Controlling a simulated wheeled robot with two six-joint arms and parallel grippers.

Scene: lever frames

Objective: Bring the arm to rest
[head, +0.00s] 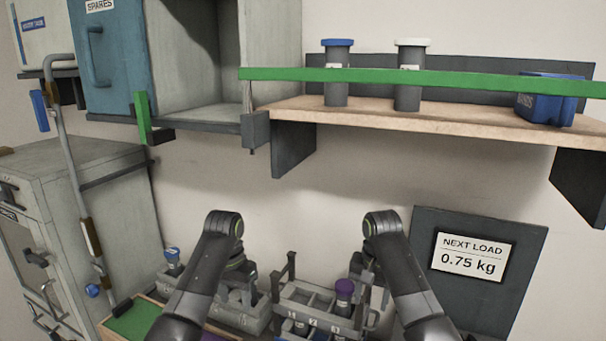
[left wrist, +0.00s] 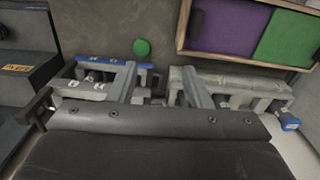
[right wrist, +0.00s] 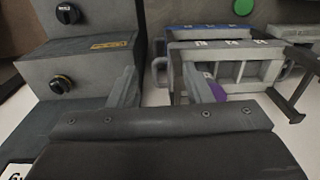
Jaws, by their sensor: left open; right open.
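My left arm (head: 205,265) is bent, its wrist folded down over the left part of the worktop in the head view. My left gripper's two fingers (left wrist: 158,88) are apart, with nothing between them, above grey racks. My right arm (head: 400,265) is bent in much the same way, left of the load sign. My right gripper's fingers (right wrist: 163,88) are apart beside a grey slotted rack (right wrist: 238,70); a purple-capped container partly shows behind one finger. In the head view both grippers are largely hidden by their own arms.
A shelf (head: 440,115) with two capped cylinders and a blue bin has a green bar (head: 420,79) across its front. An open blue-doored cabinet (head: 200,60) hangs at left. Grey racks (head: 310,300) and a purple-capped container (head: 344,292) stand between my arms. A load sign (head: 473,255) stands right.

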